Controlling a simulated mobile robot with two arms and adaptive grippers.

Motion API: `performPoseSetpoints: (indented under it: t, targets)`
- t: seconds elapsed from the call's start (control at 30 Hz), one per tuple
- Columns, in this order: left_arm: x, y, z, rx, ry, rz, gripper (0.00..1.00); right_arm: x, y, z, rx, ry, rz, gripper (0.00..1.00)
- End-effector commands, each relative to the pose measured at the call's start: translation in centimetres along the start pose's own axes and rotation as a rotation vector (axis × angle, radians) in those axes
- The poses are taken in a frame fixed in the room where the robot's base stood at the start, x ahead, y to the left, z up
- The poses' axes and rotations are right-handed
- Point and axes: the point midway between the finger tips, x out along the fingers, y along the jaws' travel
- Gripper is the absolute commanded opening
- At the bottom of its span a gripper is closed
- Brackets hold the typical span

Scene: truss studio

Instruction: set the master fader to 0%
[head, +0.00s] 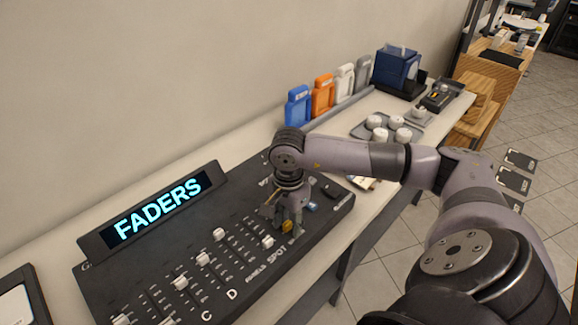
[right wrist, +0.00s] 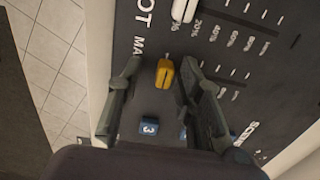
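The master fader appears to be the yellow cap (head: 287,226) on the black fader console (head: 240,272), beside the SPOT column. In the right wrist view the yellow cap (right wrist: 165,73) sits near a partly hidden label starting "MA", at the label end of the percent scale. My right gripper (head: 288,216) is low over the console at the cap. In the right wrist view its fingers (right wrist: 161,66) are spread, one on each side of the cap, with a gap visible on both sides. My left gripper is not in view.
White fader caps (head: 268,241) stand in the neighbouring columns. A blue button marked 3 (right wrist: 148,126) lies close to the fingers. A lit FADERS display (head: 160,207) rises behind the console. A grey tray with white cups (head: 375,122) stands farther right on the table.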

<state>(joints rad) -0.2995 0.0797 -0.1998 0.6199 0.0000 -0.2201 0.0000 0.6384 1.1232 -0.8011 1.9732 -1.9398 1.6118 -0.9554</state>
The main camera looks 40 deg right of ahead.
Motion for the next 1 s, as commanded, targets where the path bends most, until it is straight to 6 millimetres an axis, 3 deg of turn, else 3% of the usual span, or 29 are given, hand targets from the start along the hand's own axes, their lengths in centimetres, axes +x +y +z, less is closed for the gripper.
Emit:
performPoseSetpoints:
  t: [0.17, 0.7, 1.0]
  targets:
    - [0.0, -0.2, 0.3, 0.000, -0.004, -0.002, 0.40, -0.9, -0.1, 0.0, 0.001, -0.001, -0.004, 0.33]
    - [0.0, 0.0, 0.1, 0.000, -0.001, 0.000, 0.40, -10.8, -0.1, 0.0, 0.001, -0.001, -0.003, 0.33]
    - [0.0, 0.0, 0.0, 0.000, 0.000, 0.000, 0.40, -12.0, 0.0, 0.0, 0.001, 0.000, 0.001, 0.33]
